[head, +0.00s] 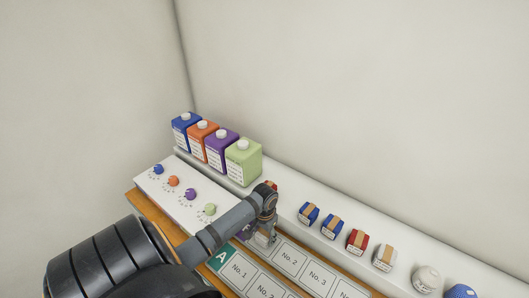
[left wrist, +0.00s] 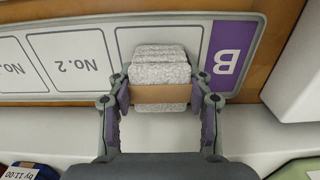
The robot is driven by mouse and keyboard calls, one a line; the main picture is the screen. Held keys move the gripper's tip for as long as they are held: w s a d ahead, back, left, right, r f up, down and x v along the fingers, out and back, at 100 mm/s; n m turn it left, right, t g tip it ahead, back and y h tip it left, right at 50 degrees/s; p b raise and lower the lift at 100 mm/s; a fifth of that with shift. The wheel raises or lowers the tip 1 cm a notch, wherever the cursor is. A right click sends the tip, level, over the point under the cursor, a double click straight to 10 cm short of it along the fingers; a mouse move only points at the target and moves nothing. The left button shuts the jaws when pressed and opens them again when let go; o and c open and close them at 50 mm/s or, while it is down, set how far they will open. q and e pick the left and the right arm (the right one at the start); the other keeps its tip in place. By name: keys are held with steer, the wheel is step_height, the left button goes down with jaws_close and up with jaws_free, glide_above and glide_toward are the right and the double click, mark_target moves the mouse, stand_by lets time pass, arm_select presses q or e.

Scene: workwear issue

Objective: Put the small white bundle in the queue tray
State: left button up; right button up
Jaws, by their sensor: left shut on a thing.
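My left gripper (head: 263,240) is shut on a small white speckled bundle with a brown band (left wrist: 160,72). In the left wrist view (left wrist: 163,97) its fingers press on the band from both sides. The bundle covers part of the first slot beside the purple B label (left wrist: 232,52) of a numbered strip. I cannot tell whether it touches the strip. In the head view the bundle is mostly hidden by the gripper. I cannot tell which part is the queue tray. My right gripper is not in view.
A white ledge behind the strips holds blue bundles (head: 308,213), a red bundle (head: 357,240) and another white bundle (head: 384,258). Coloured jugs (head: 243,160) stand at the back left, behind a panel with coloured knobs (head: 190,194). A strip labelled A (head: 222,257) lies in front.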

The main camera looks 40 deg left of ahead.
mark_target(264, 233)
arm_select(q)
steer(key=shift+f, duration=0.1)
steer(key=o, duration=1.2)
steer(key=shift+c, duration=0.2)
step_height(264, 233, up, 11)
steer(key=shift+b, duration=0.8)
steer(key=shift+r, duration=0.65)
